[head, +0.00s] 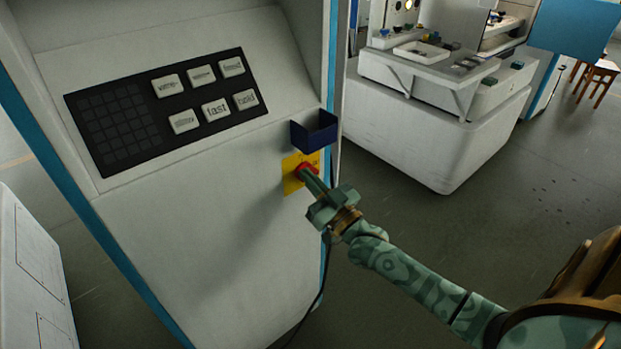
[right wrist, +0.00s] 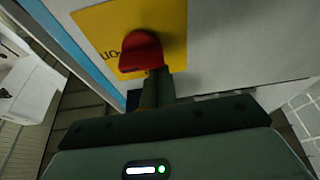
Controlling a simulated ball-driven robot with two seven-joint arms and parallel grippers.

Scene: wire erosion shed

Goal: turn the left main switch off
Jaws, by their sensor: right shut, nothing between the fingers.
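The main switch is a red knob (head: 306,171) on a yellow plate (head: 289,184), low on the right side of the white machine cabinet's front. In the right wrist view the red knob (right wrist: 141,50) stands out from the yellow plate (right wrist: 103,20), with the letters "on" partly readable beside it. My right gripper (head: 306,173) is shut and empty, its fingertips at the knob and partly covering it. In the right wrist view the fingers (right wrist: 150,82) end right at the knob's lower edge; I cannot tell whether they touch. My left gripper is not in view.
A dark blue open holder (head: 315,134) juts out just above the switch. A black panel with labelled keys (head: 200,100) is further left on the cabinet. A black cable (head: 322,285) hangs below. A white machine (head: 420,125) stands behind, with open floor (head: 540,190) to its right.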

